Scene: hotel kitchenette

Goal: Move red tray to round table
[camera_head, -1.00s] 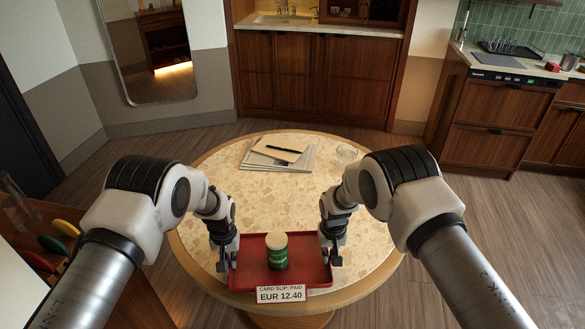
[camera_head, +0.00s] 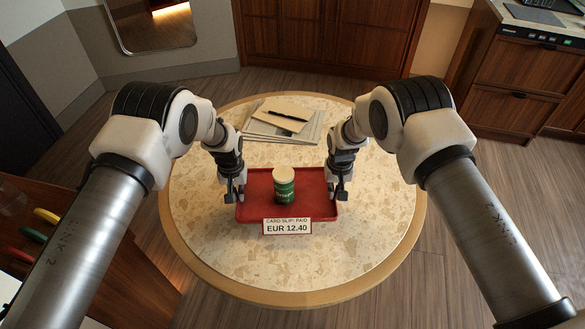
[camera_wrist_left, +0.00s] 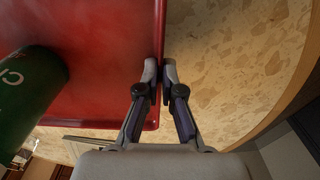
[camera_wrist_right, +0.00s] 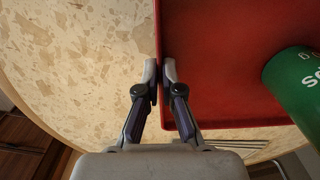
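The red tray (camera_head: 262,209) is over the near-middle part of the round table (camera_head: 210,255), fully within its edge and level. I cannot tell whether it touches the tabletop. My left gripper (camera_head: 233,195) is shut on the tray's left rim, one finger on each side, as the left wrist view (camera_wrist_left: 161,68) shows. My right gripper (camera_head: 338,193) is shut on the right rim, also seen in the right wrist view (camera_wrist_right: 161,70). A green can (camera_head: 284,188) with a pale lid stands upright on the tray. A card slip sign (camera_head: 287,226) reading EUR 12.40 is at its front edge.
Papers with an envelope and a black pen (camera_head: 284,116) lie at the back of the table, behind the tray. The tabletop is bare in front and to the sides. A wooden unit with coloured handles (camera_head: 48,215) stands at the left. Wooden cabinets (camera_head: 325,35) stand behind.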

